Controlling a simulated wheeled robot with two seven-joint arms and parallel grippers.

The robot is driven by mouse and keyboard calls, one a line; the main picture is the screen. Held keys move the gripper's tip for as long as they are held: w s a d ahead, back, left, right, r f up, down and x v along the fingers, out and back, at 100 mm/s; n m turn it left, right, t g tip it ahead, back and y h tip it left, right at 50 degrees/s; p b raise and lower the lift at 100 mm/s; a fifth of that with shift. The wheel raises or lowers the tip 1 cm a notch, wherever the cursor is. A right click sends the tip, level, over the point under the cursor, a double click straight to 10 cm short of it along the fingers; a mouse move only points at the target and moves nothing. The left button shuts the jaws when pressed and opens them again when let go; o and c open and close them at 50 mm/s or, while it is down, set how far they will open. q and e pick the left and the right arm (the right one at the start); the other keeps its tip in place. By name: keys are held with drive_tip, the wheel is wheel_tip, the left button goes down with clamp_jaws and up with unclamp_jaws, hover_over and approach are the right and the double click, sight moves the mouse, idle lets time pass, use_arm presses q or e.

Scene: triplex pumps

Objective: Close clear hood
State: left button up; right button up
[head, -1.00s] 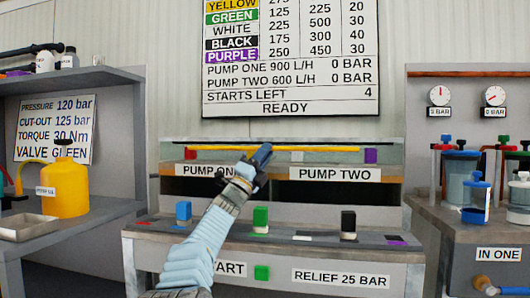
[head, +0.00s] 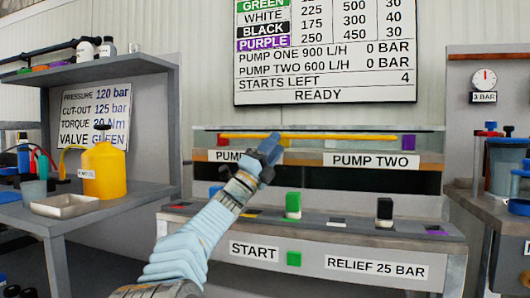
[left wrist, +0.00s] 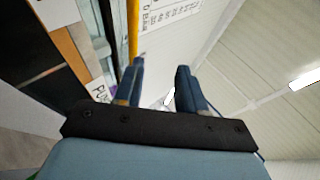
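The clear hood (head: 310,130) is a see-through panel across the top of the pump bench, above the PUMP ONE and PUMP TWO labels. A yellow bar (head: 345,138) runs along it; it also shows in the left wrist view (left wrist: 133,30). My left gripper (head: 271,146) is in front of the left part of the bar. In the left wrist view, its two blue fingers (left wrist: 158,85) stand apart with nothing seen between them. The bar is beyond the left finger's tip; whether they touch is unclear. My right gripper is out of view.
The bench top (head: 340,225) below carries a green block (head: 293,205) and a black block (head: 384,211). A shelf unit with a yellow jug (head: 104,172) stands left. A counter with clear vessels (head: 505,165) stands right. A board (head: 325,50) hangs behind.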

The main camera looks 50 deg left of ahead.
use_arm(q)
drive_tip(key=shift+s+d, duration=0.1)
drive_tip(key=shift+s, duration=1.75)
